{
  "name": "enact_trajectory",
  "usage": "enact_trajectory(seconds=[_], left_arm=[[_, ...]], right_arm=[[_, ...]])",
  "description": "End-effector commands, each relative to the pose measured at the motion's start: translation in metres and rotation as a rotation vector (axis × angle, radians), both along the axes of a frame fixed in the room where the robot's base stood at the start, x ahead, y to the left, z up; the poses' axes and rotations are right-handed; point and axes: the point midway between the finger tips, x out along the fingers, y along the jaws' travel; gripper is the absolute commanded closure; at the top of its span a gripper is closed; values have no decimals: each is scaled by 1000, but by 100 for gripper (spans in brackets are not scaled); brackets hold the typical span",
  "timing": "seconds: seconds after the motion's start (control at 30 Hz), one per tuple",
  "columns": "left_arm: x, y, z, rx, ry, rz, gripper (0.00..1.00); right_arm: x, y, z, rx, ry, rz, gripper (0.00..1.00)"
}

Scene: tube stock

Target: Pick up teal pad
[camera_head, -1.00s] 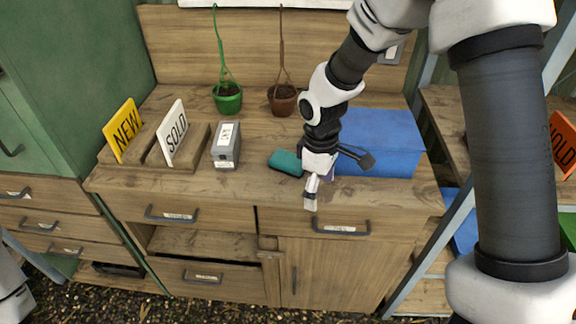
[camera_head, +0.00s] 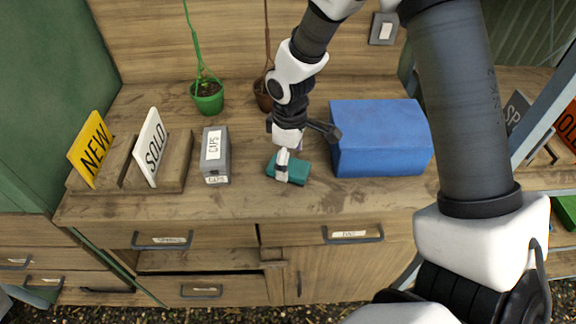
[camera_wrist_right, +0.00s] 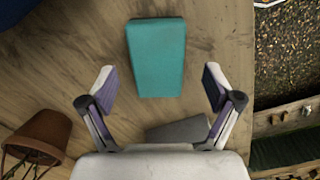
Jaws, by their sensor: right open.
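The teal pad (camera_head: 298,170) lies flat on the wooden bench top, between the grey CAPS box and the blue box. My right gripper (camera_head: 288,160) is over it in the head view, and one finger hides part of the pad. In the right wrist view the pad (camera_wrist_right: 156,58) lies ahead of the open fingertips, lined up roughly with the gap between them. My right gripper (camera_wrist_right: 158,88) is open and empty, with the purple inner pads of both fingers visible. My left gripper is not in view.
The blue box (camera_head: 380,138) stands right of the pad. The grey CAPS box (camera_head: 215,155) stands left. A NEW sign (camera_head: 91,148) and a SOLD sign (camera_head: 150,147) stand farther left. A green pot (camera_head: 208,97) and a brown pot (camera_head: 263,95) stand behind.

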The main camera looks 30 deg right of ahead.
Motion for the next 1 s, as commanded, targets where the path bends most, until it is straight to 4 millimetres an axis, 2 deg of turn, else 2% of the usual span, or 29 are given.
enact_trajectory(seconds=[0.03,0.13,0.37,0.5,0.53,0.57,0.63,0.67,1.0], left_arm=[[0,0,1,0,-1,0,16],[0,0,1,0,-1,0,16],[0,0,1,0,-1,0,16],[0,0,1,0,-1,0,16],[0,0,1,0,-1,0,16],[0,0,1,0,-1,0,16],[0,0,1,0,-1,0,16],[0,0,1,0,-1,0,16],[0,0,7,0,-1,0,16]], right_arm=[[-1,-1,-10,0,5,1,10],[-1,0,-22,1,2,0,10],[0,0,-25,1,-1,0,10],[0,0,-25,1,-1,0,60],[0,0,-25,1,-1,0,71],[0,0,-25,1,-1,0,76],[0,0,-25,1,-1,0,76],[0,0,-25,1,-1,0,81],[0,0,-20,1,-1,0,81]])
